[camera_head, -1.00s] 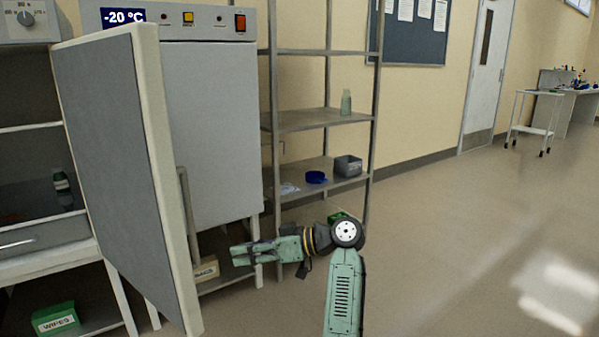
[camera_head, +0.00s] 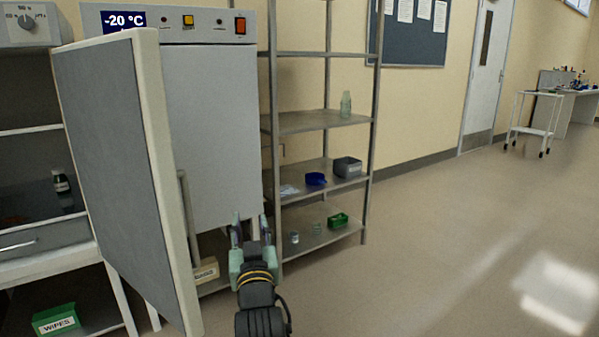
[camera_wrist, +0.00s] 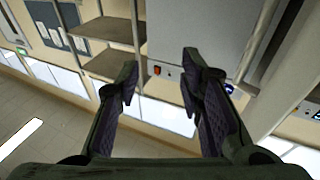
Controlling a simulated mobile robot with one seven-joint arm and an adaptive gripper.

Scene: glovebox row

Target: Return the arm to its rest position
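My gripper (camera_head: 252,228) is at the bottom middle of the head view, in front of the shelf rack and the freezer. Its two fingers point up and away and stand apart with nothing between them. In the wrist view my gripper (camera_wrist: 160,92) also shows open and empty, with the freezer front and the rack beyond it. The rest of my arm runs out of the bottom of the head view.
A grey door panel (camera_head: 110,170) stands open at the left, close to my gripper's left side. The -20 °C freezer (camera_head: 210,130) and metal shelf rack (camera_head: 320,122) stand ahead. A green bin (camera_head: 338,220) is on the low shelf. The floor (camera_head: 440,260) at right is clear.

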